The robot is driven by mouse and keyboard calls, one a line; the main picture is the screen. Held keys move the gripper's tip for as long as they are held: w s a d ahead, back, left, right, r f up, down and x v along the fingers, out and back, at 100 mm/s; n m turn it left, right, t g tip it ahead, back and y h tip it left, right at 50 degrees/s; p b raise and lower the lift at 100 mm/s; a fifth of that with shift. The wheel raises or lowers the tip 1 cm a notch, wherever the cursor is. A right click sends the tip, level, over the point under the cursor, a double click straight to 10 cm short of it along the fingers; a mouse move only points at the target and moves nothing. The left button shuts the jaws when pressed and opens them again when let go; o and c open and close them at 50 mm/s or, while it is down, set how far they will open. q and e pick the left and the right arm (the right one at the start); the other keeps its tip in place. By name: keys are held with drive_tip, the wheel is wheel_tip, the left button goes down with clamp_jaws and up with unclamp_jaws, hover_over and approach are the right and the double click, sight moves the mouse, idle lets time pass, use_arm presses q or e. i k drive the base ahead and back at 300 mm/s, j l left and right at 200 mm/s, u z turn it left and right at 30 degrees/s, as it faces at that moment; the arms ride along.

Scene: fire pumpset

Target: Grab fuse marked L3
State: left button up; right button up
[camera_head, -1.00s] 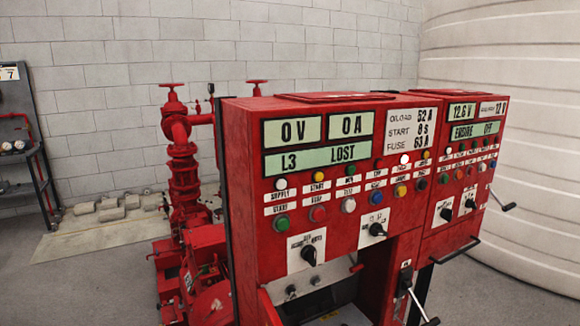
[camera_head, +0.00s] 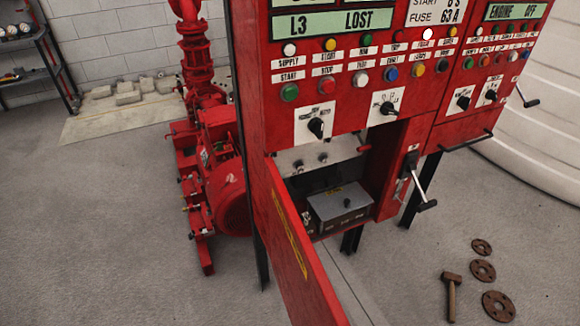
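No fuse marked L3 can be made out in view. The red control cabinet (camera_head: 375,80) stands at centre right, and its display (camera_head: 332,23) reads "L3 LOST". Its lower compartment is open, with the red door (camera_head: 292,245) swung out toward me. Inside are a grey box (camera_head: 339,202) with a dark front and a pale panel with small dark knobs (camera_head: 310,161) above it. The markings on the box front are too small to read. The dark back of the compartment is partly hidden. Neither of my grippers is in view.
A lever handle (camera_head: 420,185) sticks out right of the compartment. A hammer (camera_head: 452,296) and several brown discs (camera_head: 482,270) lie on the floor at right. A red pump (camera_head: 215,170) stands left of the cabinet. The grey floor at front left is clear.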

sight(306, 216)
drive_tip(key=l+u, duration=0.25)
drive_tip(key=l, duration=0.15)
drive_tip(key=l+u, duration=0.2)
drive_tip(key=l, duration=0.2)
drive_tip(key=k+l+u, duration=0.25)
drive_tip(key=l, duration=0.15)
drive_tip(key=l+u, duration=0.2)
drive_tip(key=l, duration=0.2)
